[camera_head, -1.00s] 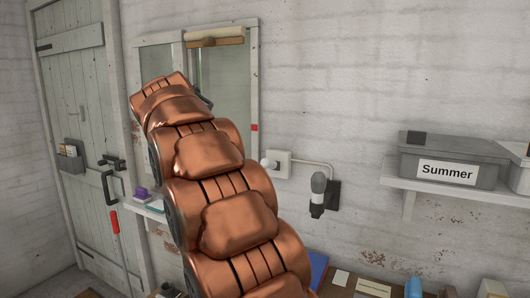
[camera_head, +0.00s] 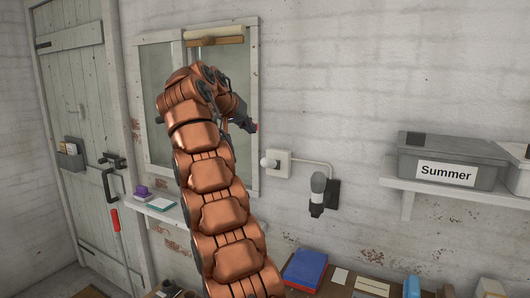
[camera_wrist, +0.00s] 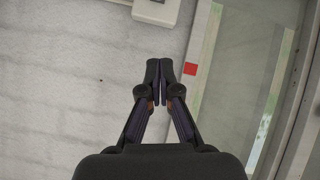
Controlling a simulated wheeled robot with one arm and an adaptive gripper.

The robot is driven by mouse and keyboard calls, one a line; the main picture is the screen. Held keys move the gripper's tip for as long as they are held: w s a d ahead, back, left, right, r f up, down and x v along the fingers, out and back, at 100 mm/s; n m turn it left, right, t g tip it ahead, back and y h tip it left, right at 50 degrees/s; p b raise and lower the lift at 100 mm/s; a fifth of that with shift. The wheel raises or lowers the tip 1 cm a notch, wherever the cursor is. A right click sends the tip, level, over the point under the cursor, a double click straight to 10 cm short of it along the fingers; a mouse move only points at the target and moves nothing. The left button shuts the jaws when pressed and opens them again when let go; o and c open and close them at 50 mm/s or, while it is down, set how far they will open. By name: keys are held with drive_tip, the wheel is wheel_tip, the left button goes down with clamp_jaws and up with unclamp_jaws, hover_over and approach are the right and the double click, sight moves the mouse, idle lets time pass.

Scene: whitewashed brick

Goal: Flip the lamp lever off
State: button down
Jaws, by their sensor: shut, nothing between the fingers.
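The lamp switch is a pale plate (camera_head: 283,163) on the brick wall with a white knobbed lever (camera_head: 268,162) sticking out to its left. A pipe joins it to the wall lamp (camera_head: 318,190), which has a grey-white bulb and a dark holder. My gripper (camera_head: 250,126) is above and left of the switch, in front of the window frame's right side. In the wrist view my gripper (camera_wrist: 158,68) is shut and empty, fingertips together. The switch plate (camera_wrist: 157,10) shows at the top edge there, apart from the fingertips and partly cut off.
A shelf (camera_head: 455,190) holds a grey "Summer" box (camera_head: 440,160) at right. A blue box (camera_head: 305,268) lies below the lamp. The wall around the switch is clear.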

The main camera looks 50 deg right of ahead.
idle(0.4)
hover_over(271, 164)
drive_tip(key=w, duration=0.4)
wheel_tip(271, 164, down, 6)
drive_tip(key=shift+s+a+f, duration=0.1)
drive_tip(key=shift+s+f, duration=0.3)
drive_tip(key=shift+f, duration=0.4)
drive_tip(key=shift+s+a+f, duration=0.1)
drive_tip(key=shift+s+f, duration=0.25)
drive_tip(key=shift+f, duration=0.45)
drive_tip(key=shift+f, duration=0.1)
drive_tip(key=shift+f+b, duration=0.2)
drive_tip(key=shift+b, duration=0.25)
